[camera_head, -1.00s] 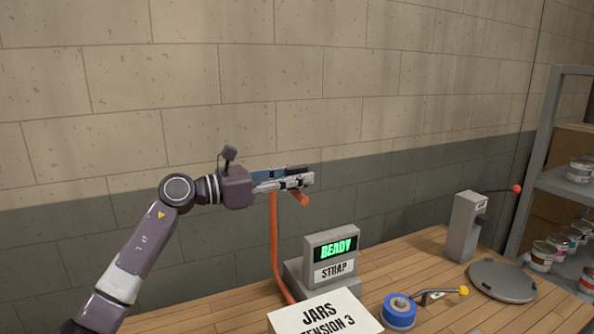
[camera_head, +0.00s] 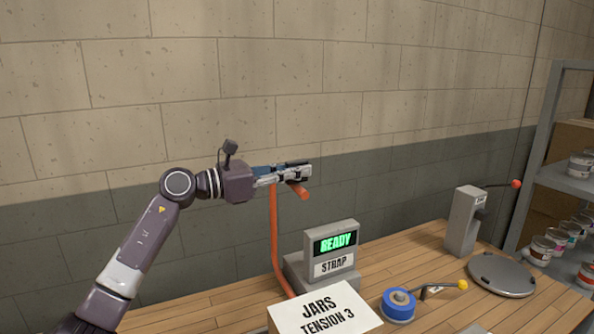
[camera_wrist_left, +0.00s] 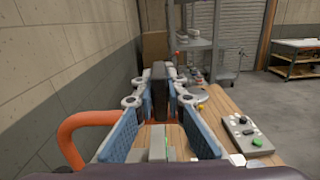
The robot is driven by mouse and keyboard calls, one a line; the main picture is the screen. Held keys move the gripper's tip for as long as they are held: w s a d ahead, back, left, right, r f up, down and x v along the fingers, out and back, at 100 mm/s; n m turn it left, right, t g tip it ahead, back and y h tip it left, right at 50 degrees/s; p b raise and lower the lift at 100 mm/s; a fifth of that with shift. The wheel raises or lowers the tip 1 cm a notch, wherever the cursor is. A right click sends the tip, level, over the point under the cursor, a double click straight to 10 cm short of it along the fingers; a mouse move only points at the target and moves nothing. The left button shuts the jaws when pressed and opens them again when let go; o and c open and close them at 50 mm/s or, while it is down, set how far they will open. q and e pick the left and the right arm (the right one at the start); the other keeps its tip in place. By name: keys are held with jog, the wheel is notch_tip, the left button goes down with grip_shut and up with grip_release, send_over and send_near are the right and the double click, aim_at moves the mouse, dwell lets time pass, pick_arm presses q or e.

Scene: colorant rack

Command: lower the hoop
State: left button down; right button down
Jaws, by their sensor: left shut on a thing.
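The hoop (camera_head: 274,235) is an orange tube that rises from behind the grey strap machine (camera_head: 345,226) and bends over at the top, with its short end showing just below my fingers. My left gripper (camera_head: 298,172) is shut on the hoop near its top, high above the bench. In the left wrist view the orange hoop (camera_wrist_left: 70,128) curves in from the left to the blue-sided fingers (camera_wrist_left: 160,85). The machine's screen reads READY above a STRAP label. My right gripper is not in view.
A white card (camera_head: 325,310) reading JARS TENSION 3 is at the front of the wooden bench. A blue tape roll (camera_head: 398,305), a crank with a yellow knob (camera_head: 463,285), a round grey plate (camera_head: 502,275) and a red-knobbed lever device (camera_head: 463,222) stand to the right. The block wall is behind.

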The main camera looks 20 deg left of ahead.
pick_arm(q)
jog(key=shift+s+d+f, duration=0.1)
jog(key=shift+s+d, duration=0.35)
jog(key=shift+d, duration=0.05)
jog(key=s+d+f+m+b, duration=0.3)
jog(key=s+d+b, duration=0.1)
jog(key=s+d, duration=0.3)
jog(key=s+d+f+m+b, duration=0.3)
jog(key=s+d+m+b, duration=0.1)
jog(key=s+d, duration=0.4)
jog(key=shift+d, duration=1)
jog(key=c, duration=2)
grip_release()
jog(key=shift+s+r, duration=0.1)
jog(key=shift+o, duration=0.2)
jog(key=shift+a, duration=0.1)
